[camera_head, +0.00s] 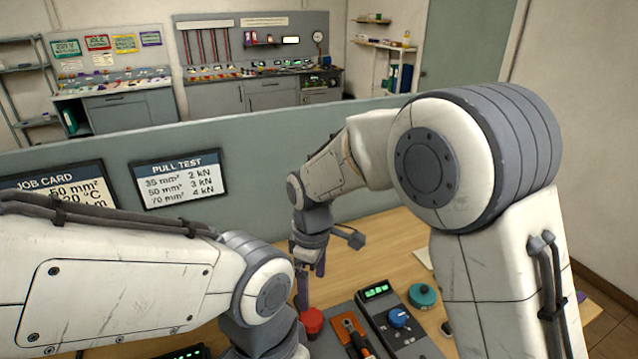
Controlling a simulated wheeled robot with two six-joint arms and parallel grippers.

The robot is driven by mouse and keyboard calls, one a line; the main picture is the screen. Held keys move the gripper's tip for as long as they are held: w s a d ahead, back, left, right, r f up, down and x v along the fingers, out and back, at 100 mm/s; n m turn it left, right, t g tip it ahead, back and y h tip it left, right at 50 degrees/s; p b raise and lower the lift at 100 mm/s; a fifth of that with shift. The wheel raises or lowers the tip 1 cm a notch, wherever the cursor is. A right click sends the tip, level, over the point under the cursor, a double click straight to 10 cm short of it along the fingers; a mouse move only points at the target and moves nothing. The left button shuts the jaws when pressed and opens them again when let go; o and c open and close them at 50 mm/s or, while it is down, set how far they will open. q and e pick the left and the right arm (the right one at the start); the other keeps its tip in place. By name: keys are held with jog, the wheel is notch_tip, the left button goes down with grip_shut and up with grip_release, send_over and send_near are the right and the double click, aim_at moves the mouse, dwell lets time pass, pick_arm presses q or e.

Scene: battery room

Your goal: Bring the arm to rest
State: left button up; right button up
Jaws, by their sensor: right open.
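My right arm (455,170) reaches in from the right, over the wooden bench (395,240). Its gripper (311,287) points down near the bench's middle, with its two dark purple fingers apart and nothing seen between them. It is just above and behind a red round piece (312,320) in the picture; I cannot tell whether they touch. My left arm (120,280) comes in from the left and bends down at the bottom edge. Its gripper is out of the picture.
An orange-and-black tool (356,338) lies on a dark tray beside a device with a green display (376,291) and blue knob (399,317). A teal round item (423,295) stands to the right. A grey partition (260,150) with a "PULL TEST" sign (178,179) closes the bench's back.

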jog(key=s+d+m+t, duration=0.1)
jog(key=s+d+m, duration=0.5)
jog(key=d, duration=0.4)
jog(key=s+d+m+t, duration=0.2)
jog(key=s+d+m, duration=0.1)
jog(key=d+m, duration=0.65)
jog(key=s+a+r+n+g+y, duration=0.1)
jog(key=s+a+r+n+g, duration=0.2)
jog(key=s+a+n, duration=0.6)
jog(key=shift+s+a+r, duration=1.05)
jog(key=shift+s+a, duration=0.7)
jog(key=shift+s, duration=0.55)
